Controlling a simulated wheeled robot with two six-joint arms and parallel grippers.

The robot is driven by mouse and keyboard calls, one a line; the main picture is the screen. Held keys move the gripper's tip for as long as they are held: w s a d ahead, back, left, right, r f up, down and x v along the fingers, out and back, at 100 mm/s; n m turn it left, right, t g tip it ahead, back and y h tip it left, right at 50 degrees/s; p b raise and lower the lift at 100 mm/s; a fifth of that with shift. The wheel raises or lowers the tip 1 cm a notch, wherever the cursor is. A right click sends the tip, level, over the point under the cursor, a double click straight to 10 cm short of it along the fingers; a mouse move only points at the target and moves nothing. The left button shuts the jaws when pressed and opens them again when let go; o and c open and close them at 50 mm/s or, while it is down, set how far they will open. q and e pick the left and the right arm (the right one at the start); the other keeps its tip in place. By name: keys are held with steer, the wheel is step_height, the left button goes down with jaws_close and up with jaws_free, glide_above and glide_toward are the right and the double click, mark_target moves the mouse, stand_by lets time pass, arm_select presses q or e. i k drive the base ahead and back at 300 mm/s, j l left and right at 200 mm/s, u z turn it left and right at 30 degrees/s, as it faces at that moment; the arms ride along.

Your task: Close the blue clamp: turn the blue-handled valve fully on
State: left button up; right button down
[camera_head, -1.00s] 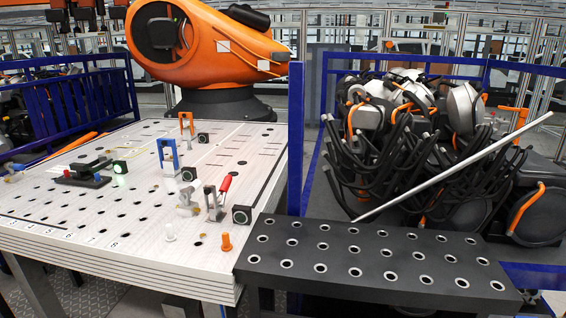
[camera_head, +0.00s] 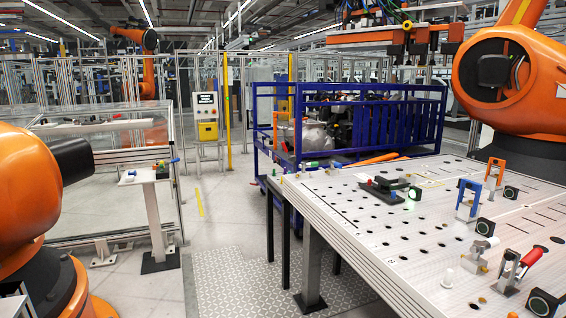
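A blue upright clamp frame (camera_head: 467,199) stands on the perforated white table, right of centre. A small blue-handled fitting (camera_head: 337,166) sits at the table's far left corner, beside a green-tipped one (camera_head: 310,165). A separate stand (camera_head: 150,178) at the left carries small parts, one of them blue (camera_head: 175,161). These parts are too small to tell which is the valve or how its handle is turned. Neither of my grippers is in view.
The white table (camera_head: 345,215) fills the right, with a red-handled clamp (camera_head: 532,256) and an orange clamp frame (camera_head: 495,170). A blue cart (camera_head: 400,125) stands behind it. An orange robot (camera_head: 30,190) is at near left. The floor (camera_head: 222,215) between is clear.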

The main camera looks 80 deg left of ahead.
mark_target(333, 163)
steer(key=j+u, duration=0.65)
steer(key=u, duration=0.2)
steer(key=j+u, duration=0.4)
steer(key=i+j+u, duration=0.1)
steer(key=u, duration=0.3)
steer(key=i+j+u, duration=0.1)
steer(key=i+j, duration=0.15)
steer(key=j, duration=0.25)
steer(key=i+j+u, duration=0.1)
steer(key=i+j, duration=0.2)
steer(key=j, duration=0.2)
steer(key=i+j+u, duration=0.15)
steer(key=i+j, duration=0.15)
steer(key=j, duration=0.15)
steer(key=i+j+u, duration=0.1)
steer(key=i+j, duration=0.2)
steer(key=j, duration=0.15)
